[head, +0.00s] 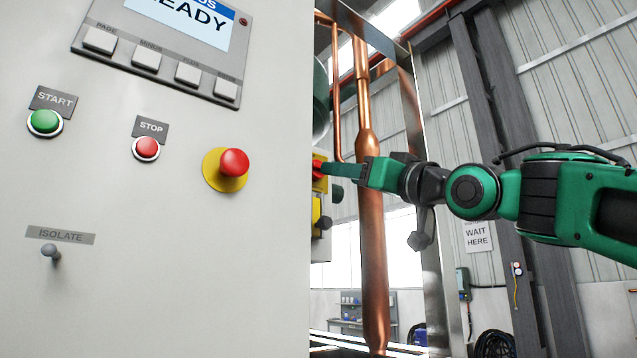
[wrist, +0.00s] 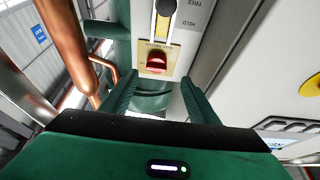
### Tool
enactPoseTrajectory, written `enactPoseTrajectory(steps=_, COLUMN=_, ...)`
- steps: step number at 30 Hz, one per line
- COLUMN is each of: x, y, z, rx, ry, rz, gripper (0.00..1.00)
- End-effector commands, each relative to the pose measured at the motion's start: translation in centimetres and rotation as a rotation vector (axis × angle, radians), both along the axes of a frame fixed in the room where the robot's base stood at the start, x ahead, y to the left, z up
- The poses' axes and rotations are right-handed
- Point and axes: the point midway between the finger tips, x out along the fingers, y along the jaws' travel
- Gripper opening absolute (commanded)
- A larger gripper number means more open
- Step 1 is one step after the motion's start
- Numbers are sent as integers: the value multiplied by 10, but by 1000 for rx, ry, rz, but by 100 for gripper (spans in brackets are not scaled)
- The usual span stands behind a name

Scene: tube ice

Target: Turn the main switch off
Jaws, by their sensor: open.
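A red switch knob on a yellow plate, which looks like the main switch, is on the grey box in the wrist view (wrist: 156,62). In the head view its red part (head: 317,169) shows only partly past the large panel's edge. My gripper (head: 328,171) reaches in from the right, its tips close to the knob. In the wrist view my gripper (wrist: 157,80) is open, with one finger on each side of the knob's line. I cannot tell whether the fingers touch it. Any marking of its position is too small to read.
A copper pipe (head: 369,230) stands close to my gripper. The large front panel (head: 150,260) carries START, STOP, a red mushroom button (head: 234,162) and an ISOLATE toggle (head: 51,252).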

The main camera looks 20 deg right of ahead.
Motion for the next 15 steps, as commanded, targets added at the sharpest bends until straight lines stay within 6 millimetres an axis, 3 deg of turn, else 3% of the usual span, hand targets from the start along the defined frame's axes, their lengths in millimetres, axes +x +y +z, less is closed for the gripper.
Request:
enactPoseTrajectory(steps=9, x=50, y=7, z=19, rx=-2, ry=6, rz=-14, gripper=55)
enactPoseTrajectory(steps=15, x=74, y=14, z=29, rx=0, ry=6, rz=-14, gripper=55)
